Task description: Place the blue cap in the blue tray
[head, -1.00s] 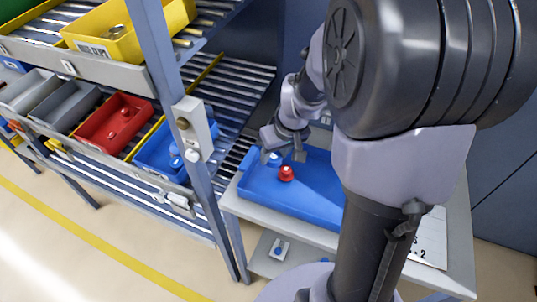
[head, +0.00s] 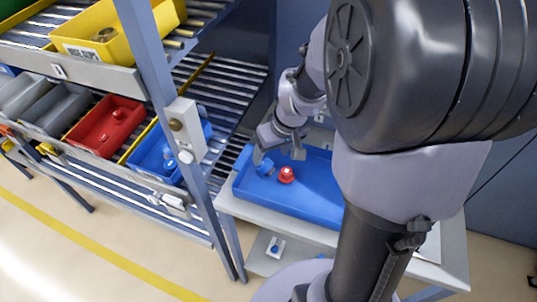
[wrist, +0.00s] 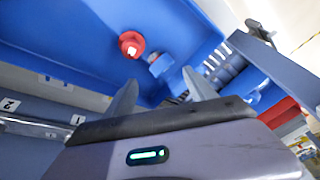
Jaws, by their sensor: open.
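The blue cap (head: 264,167) lies in the left part of the blue tray (head: 307,201), close beside a red cap (head: 286,174). It also shows in the wrist view (wrist: 161,64), just beyond my fingertips. My gripper (head: 279,157) is open and over the tray's left end, at the blue cap. In the wrist view my two fingers (wrist: 160,88) stand apart, with no object held between them. Whether a finger touches the cap I cannot tell. My own arm hides the tray's right part in the head view.
A rack on the left holds a red bin (head: 104,125), a smaller blue bin (head: 160,155) and a yellow bin (head: 100,35). The rack's upright post (head: 172,110) stands close to the tray's left side. A grey bench (head: 236,206) carries the tray.

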